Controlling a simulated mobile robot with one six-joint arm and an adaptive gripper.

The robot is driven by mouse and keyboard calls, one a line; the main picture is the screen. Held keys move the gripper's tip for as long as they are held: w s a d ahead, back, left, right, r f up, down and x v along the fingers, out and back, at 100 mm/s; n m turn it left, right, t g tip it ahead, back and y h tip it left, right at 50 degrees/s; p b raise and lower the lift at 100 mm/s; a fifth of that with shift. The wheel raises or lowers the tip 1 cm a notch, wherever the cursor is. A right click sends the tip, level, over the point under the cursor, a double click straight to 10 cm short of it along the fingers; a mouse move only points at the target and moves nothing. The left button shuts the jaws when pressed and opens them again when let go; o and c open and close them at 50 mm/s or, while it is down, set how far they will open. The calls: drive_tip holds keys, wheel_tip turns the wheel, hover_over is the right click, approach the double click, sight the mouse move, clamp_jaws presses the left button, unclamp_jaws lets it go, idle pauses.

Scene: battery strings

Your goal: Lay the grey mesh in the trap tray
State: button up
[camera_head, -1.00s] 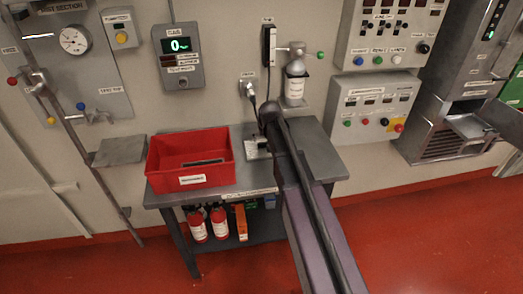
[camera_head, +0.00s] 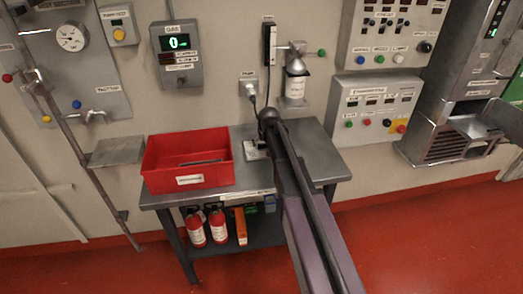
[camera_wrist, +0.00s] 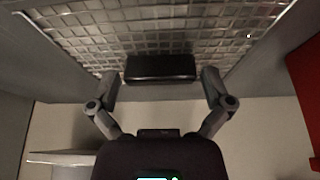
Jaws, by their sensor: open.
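The grey mesh (camera_wrist: 100,42) fills the top of the wrist view, a metal grid lying on the grey bench top. A dark block (camera_wrist: 160,68) sits at its near edge. My gripper (camera_wrist: 162,82) is open, one finger on each side of this block; whether they touch it I cannot tell. In the head view, my arm hides most of the gripper, and only a pale corner of the mesh (camera_head: 254,151) shows beside it. A grey tray (camera_head: 474,126) sticks out of the machine at the far right; I cannot tell whether it is the trap tray.
A red bin (camera_head: 165,178) with something flat and grey inside stands on the bench (camera_head: 322,166), left of my arm. Its red side (camera_wrist: 306,85) is at the right of the wrist view. Red extinguishers (camera_head: 218,227) stand below. The bench's right end is clear.

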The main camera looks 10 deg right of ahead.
drive_tip(key=shift+c, duration=0.2)
drive_tip(key=c, duration=1)
drive_tip(key=shift+r, duration=0.1)
wheel_tip(320, 180, up, 3)
drive_tip(key=p, duration=0.3)
drive_tip(key=shift+r+p, duration=0.2)
drive_tip(key=shift+p, duration=0.15)
drive_tip(key=s+d, duration=0.3)
drive_tip(key=s, duration=0.1)
drive_tip(key=s+d+r+p, duration=0.1)
drive_tip(key=s+d, duration=0.2)
drive_tip(key=s, duration=0.1)
drive_tip(key=s+d, duration=0.3)
drive_tip(key=s, duration=0.2)
drive_tip(key=shift+d+r, duration=0.1)
drive_tip(key=shift+r, duration=0.1)
